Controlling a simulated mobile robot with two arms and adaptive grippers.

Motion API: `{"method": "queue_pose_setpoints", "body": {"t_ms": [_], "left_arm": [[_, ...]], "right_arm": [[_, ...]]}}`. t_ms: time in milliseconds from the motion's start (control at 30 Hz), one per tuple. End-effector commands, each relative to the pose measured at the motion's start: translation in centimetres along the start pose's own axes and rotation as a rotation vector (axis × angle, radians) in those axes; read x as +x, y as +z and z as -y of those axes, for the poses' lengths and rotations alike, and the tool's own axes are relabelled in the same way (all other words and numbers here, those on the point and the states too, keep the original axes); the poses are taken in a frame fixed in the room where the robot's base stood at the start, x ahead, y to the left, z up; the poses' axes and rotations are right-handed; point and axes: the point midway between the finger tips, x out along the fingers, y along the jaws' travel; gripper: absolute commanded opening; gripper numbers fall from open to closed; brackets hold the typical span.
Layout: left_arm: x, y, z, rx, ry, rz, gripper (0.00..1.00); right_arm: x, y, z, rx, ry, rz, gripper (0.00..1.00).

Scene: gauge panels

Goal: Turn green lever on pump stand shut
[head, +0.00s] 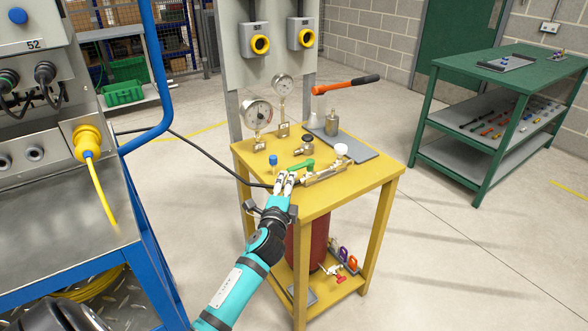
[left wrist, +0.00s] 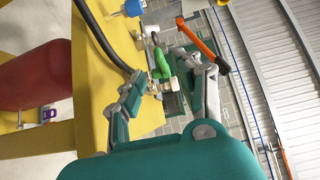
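The yellow pump stand (head: 370,182) stands in the middle of the head view. Its green lever (head: 304,165) sits on a small valve with metal pipe fittings on the top, near the front. In the left wrist view the green lever (left wrist: 161,66) shows between the fingertips and a little beyond them. My left gripper (head: 285,178) is low over the stand's front edge, close to the lever. In the left wrist view its two fingers (left wrist: 165,72) are apart with a gap between them; contact with the lever cannot be told. My right gripper is not in view.
Two gauges (head: 257,113) stand at the back of the top. A pump handle with an orange shaft (head: 340,87) reaches over it. A blue knob (head: 273,159) and a black hose (head: 220,167) lie left of the lever. A green workbench (head: 440,130) stands right, beyond open floor.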

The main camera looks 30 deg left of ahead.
Motion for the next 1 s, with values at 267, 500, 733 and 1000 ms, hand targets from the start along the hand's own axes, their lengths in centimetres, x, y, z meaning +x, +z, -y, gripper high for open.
{"method": "queue_pose_setpoints", "body": {"t_ms": [267, 500, 733, 1000], "left_arm": [[5.6, 0.0, 0.0, -0.003, 0.0, 0.0, 0.35], [7.7, 0.0, -0.1, -0.002, 0.0, 0.0, 0.35], [7.9, 0.0, -0.1, -0.002, 0.001, 0.0, 0.35], [7.9, 0.0, -0.1, -0.002, 0.001, 0.0, 0.11]], "right_arm": [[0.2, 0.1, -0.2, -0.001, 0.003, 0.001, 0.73], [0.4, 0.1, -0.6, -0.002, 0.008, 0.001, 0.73], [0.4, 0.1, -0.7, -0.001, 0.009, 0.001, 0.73], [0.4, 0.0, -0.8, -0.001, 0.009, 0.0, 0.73]]}}
